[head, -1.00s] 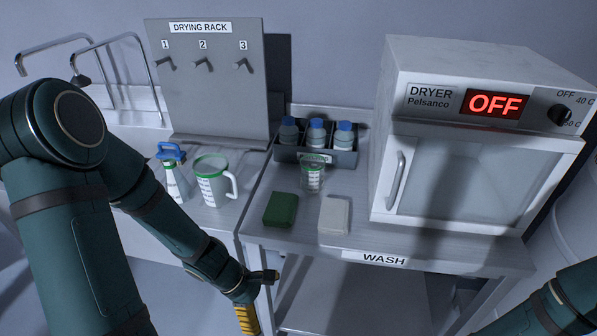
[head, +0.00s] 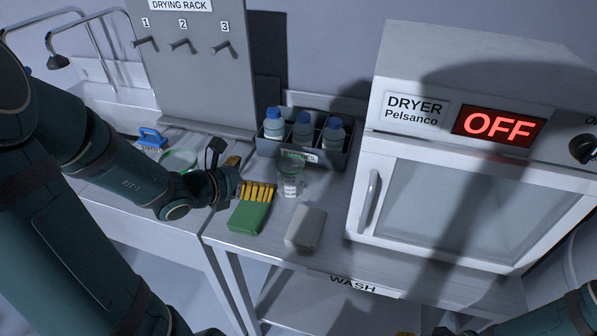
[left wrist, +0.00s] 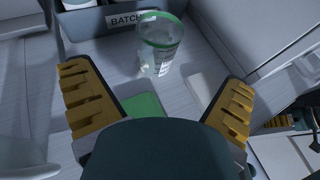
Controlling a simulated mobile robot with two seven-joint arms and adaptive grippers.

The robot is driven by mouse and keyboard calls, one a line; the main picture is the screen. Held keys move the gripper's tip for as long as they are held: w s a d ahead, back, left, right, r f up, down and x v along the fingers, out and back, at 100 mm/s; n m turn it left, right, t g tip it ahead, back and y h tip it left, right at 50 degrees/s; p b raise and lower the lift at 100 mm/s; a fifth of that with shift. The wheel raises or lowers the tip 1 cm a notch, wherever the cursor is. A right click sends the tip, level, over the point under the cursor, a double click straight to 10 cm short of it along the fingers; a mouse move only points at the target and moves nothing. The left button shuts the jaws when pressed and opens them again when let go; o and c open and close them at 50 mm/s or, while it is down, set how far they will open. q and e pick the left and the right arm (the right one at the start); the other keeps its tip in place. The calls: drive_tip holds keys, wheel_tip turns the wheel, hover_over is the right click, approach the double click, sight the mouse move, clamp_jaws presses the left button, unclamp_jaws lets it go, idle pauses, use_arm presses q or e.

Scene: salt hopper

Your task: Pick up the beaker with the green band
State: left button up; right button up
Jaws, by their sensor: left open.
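The clear beaker with the green band (head: 290,180) stands upright on the wash bench, in front of the bottle caddy. In the left wrist view the beaker (left wrist: 160,52) is ahead of the fingers, near the middle. My left gripper (head: 255,180) is left of the beaker, above the green sponge. In the left wrist view the left gripper (left wrist: 156,78) is open and empty, its yellow fingers wide apart and not touching the beaker. Part of my right gripper (left wrist: 278,121) shows at the right of the left wrist view; its opening is unclear.
A green sponge (head: 250,217) and a pale block (head: 305,228) lie near the front. A caddy (head: 328,160) with blue-capped bottles stands behind; the dryer (head: 440,195) is right. A green-rimmed jug (head: 178,160) is mostly hidden by my left arm.

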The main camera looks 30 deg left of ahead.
sight(281, 172)
use_arm(q)
drive_tip(key=x, duration=0.2)
drive_tip(key=b+x, duration=0.1)
drive_tip(key=x, duration=0.4)
drive_tip(key=shift+s+f+b, duration=0.1)
drive_tip(key=shift+f+b, duration=0.15)
drive_tip(key=shift+b, duration=0.1)
drive_tip(key=x, duration=0.2)
drive_tip(key=f+b+x, duration=0.1)
drive_tip(key=x, duration=0.1)
drive_tip(key=shift+s, duration=0.1)
drive_tip(key=shift+w+f+b, duration=0.15)
drive_tip(key=shift+w+b, duration=0.15)
drive_tip(key=shift+w, duration=0.2)
drive_tip(key=c, duration=1.2)
drive_tip(key=shift+o, duration=0.2)
